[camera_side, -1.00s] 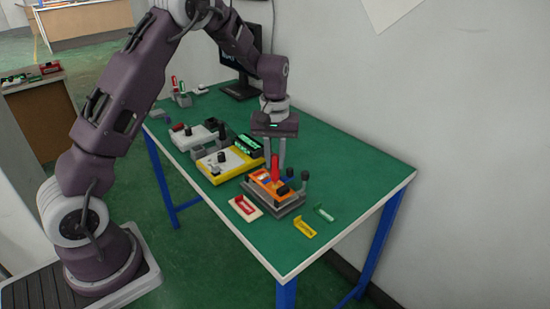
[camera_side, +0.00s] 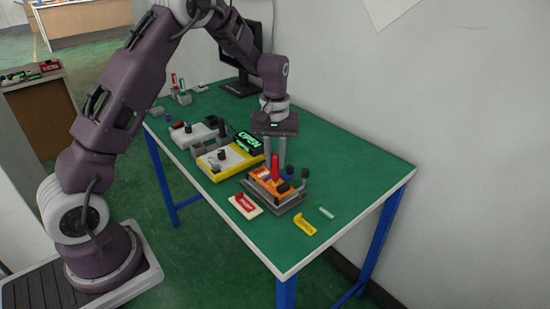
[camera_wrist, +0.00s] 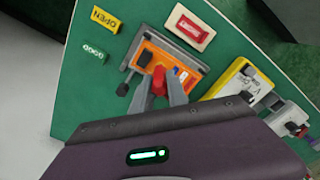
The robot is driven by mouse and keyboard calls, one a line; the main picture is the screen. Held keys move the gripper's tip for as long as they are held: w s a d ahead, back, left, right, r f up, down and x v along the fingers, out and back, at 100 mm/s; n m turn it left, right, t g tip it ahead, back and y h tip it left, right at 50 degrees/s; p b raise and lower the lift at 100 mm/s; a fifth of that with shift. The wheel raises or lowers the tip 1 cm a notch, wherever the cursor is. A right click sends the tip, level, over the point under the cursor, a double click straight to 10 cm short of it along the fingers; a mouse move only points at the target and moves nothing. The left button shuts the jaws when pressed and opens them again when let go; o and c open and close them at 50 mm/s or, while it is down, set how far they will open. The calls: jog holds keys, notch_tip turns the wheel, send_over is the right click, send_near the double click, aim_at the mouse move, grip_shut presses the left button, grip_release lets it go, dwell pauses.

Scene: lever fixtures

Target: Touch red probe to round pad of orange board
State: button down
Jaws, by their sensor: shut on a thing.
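My gripper (camera_side: 275,160) is shut on the red probe (camera_side: 275,173) and holds it upright over the orange board. In the wrist view the probe's red body (camera_wrist: 159,80) shows between the two grey fingers (camera_wrist: 160,88). The orange board (camera_side: 262,184) lies in a grey fixture (camera_side: 286,208) with black-knobbed levers at its right. The board also shows in the wrist view (camera_wrist: 152,52), beyond the fingers. The probe's tip is hidden, and I cannot tell whether it touches the board. The round pad cannot be made out.
A red tag on a white plate (camera_side: 245,205), a yellow tag (camera_side: 305,224) and a green tag (camera_side: 327,213) lie in front.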

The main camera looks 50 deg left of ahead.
dwell(0.3)
jog(key=shift+r, duration=3.5)
